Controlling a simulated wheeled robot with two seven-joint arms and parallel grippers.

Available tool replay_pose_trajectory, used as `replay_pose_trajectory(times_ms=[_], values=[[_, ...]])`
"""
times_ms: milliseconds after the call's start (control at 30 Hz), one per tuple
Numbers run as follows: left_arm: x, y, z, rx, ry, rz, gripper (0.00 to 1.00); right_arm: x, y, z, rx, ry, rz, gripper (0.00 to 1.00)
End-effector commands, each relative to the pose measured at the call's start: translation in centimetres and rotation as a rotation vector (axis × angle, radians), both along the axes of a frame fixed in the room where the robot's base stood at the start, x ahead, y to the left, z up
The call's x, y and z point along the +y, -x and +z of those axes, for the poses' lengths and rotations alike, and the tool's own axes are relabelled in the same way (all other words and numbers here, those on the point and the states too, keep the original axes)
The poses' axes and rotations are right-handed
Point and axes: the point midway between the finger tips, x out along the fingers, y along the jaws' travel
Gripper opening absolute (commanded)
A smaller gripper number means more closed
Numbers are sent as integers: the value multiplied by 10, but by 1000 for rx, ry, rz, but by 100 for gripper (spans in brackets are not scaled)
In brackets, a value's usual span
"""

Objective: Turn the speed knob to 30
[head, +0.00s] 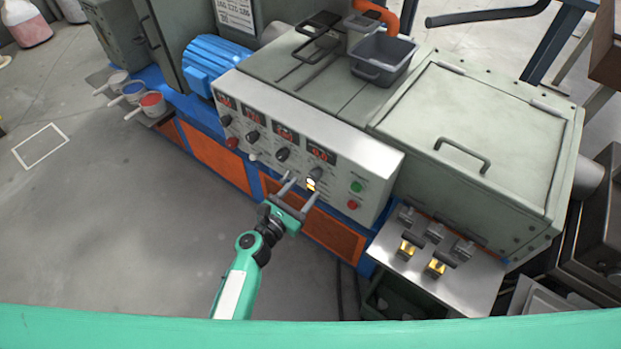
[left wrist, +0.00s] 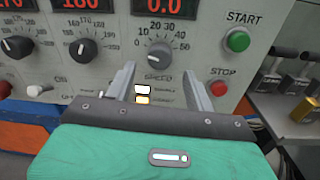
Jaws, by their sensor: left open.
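The speed knob (left wrist: 159,54) is a grey round knob with a white pointer line, under a red display (left wrist: 160,6) reading 0.0. Its scale runs from 0 to 50. In the head view the knob (head: 316,173) is the rightmost of the row on the control panel (head: 385,172). My left gripper (head: 301,188) is open and empty in front of the panel, just below the knob. In the left wrist view its two fingers (left wrist: 160,82) stand apart, below and to either side of the knob, not closed on it. My right gripper is not in view.
A green START button (left wrist: 238,40) and a red STOP button (left wrist: 218,88) sit right of the knob. Other dark knobs (left wrist: 83,49) are to the left. A metal shelf (head: 470,288) with several small blocks stands at the right. Open floor (head: 110,215) lies left.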

Motion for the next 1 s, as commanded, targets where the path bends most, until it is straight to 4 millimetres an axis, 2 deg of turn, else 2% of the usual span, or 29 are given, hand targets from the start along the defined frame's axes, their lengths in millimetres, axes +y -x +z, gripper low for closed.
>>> replay_pose_trajectory(times_ms=[100,300,667,700,900,933,1000], values=[[-12,-18,1,0,1,0,54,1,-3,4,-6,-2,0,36],[-23,-35,0,1,1,0,54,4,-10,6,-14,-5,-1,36],[-26,-39,-1,1,-1,0,54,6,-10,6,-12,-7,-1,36],[-26,-39,-1,1,-1,0,52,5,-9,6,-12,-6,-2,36],[-26,-39,-1,1,-1,0,13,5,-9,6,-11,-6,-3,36],[-26,-39,-1,1,-1,0,9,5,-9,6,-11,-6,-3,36],[-26,-39,-1,0,-1,0,9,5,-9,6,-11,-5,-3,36]])
